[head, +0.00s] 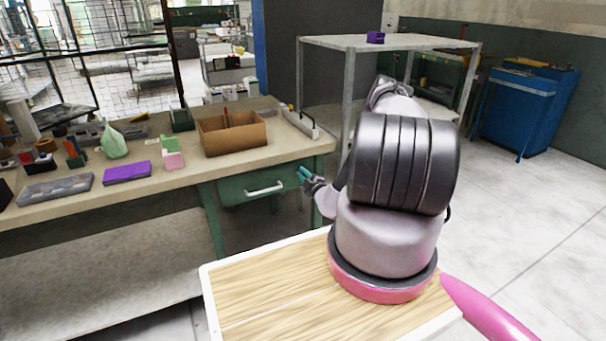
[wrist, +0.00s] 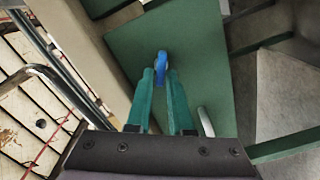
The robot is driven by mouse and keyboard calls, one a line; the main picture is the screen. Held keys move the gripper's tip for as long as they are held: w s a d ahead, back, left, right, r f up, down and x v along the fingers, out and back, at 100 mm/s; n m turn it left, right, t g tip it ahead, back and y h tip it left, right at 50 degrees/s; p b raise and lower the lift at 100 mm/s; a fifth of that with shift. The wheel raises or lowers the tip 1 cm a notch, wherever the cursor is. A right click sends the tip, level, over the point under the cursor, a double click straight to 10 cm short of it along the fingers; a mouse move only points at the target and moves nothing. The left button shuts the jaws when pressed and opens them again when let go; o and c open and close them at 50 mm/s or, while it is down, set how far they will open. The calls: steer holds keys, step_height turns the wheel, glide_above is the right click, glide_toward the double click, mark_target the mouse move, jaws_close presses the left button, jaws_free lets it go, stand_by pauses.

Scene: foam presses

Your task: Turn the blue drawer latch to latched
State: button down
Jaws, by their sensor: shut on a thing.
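The blue drawer latch (wrist: 162,60) shows in the wrist view against the green drawer front (wrist: 205,50). My gripper (wrist: 160,78) has its two teal fingers on either side of the latch, shut on it. The latch's lower part is between the fingertips, so its full angle is hard to tell. In the head view my gripper (head: 304,174) is at the right end of the green drawer (head: 235,190), just under the bench top. The latch cannot be made out there. The drawer looks closed, with a pale bar handle (head: 265,188).
The bench top (head: 250,155) overhangs just above my gripper. A grey shelf table (head: 345,90) stands behind my arm. Open floor lies to the right.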

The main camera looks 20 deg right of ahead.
steer(key=n, duration=0.5)
steer(key=shift+f, duration=0.35)
steer(key=shift+n, duration=0.4)
steer(key=c, duration=0.9)
jaws_free()
steer(key=s, duration=1.1)
steer(key=shift+d, duration=0.15)
